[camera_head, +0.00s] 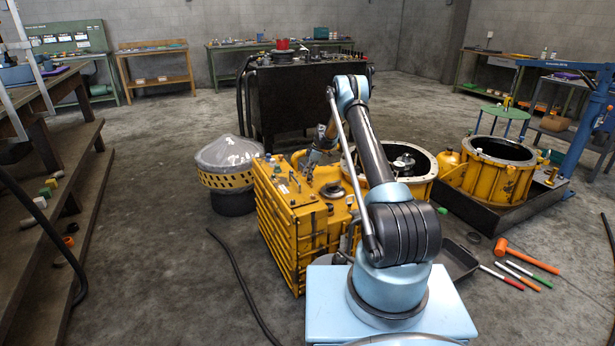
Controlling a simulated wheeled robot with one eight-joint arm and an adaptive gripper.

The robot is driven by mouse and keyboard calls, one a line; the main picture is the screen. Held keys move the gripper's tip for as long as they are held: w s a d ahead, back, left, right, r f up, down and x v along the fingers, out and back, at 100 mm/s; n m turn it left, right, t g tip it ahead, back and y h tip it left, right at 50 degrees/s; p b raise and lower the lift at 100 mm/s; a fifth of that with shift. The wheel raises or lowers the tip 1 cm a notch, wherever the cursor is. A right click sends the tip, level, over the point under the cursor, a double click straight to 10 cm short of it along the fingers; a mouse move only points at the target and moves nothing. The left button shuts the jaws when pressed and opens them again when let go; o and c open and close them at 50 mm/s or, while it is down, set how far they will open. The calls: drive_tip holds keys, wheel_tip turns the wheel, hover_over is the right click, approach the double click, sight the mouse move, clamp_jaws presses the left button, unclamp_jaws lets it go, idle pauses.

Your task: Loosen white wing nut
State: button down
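The yellow transmission housing (290,235) stands on the floor in the middle of the head view. Several small fittings sit on its top, some of them pale. They are too small for me to tell which one is the white wing nut. My gripper (311,166) points down close above the top of the housing, just beyond these fittings. It is small and partly lost against the dark and yellow parts behind it. I cannot see whether its fingers are apart, touch anything or hold anything.
A yellow ring housing (503,185) sits in a black tray (462,213) at the right. An orange mallet (524,254) and several coloured tools lie on the floor. A plastic-wrapped part (228,160) stands left, and a black cabinet (295,105) behind. The floor at front left is mostly clear.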

drive_tip(key=shift+d, duration=0.2)
drive_tip(key=s+d+r+m, duration=0.1)
drive_tip(key=s+d+r, duration=0.15)
drive_tip(key=r, duration=0.75)
drive_tip(key=s+d+r+m, duration=0.1)
drive_tip(key=d+r, duration=0.2)
drive_tip(key=r, duration=0.7)
drive_tip(key=s+d+r+m+t+h, duration=0.1)
drive_tip(key=s+d+r+m, duration=0.3)
drive_tip(key=s+r, duration=0.75)
drive_tip(key=s+d+r+m+h, duration=0.1)
drive_tip(key=s+d+r+m, duration=0.25)
drive_tip(key=s+r, duration=0.8)
drive_tip(key=s+d+f+m+t, duration=0.1)
drive_tip(key=s+d+m, duration=0.1)
drive_tip(key=s, duration=1.1)
drive_tip(key=s+d+f+m, duration=0.2)
drive_tip(key=s, duration=1)
drive_tip(key=s+d+f+m+h, duration=0.1)
drive_tip(key=s+f+m, duration=0.1)
drive_tip(key=s+f, duration=0.3)
drive_tip(key=s+d+f+m, duration=0.2)
drive_tip(key=s+f, duration=0.4)
drive_tip(key=s, duration=0.7)
drive_tip(key=shift+d+m+h, duration=0.25)
drive_tip(key=shift+m+h, duration=0.15)
drive_tip(key=shift+m, duration=0.05)
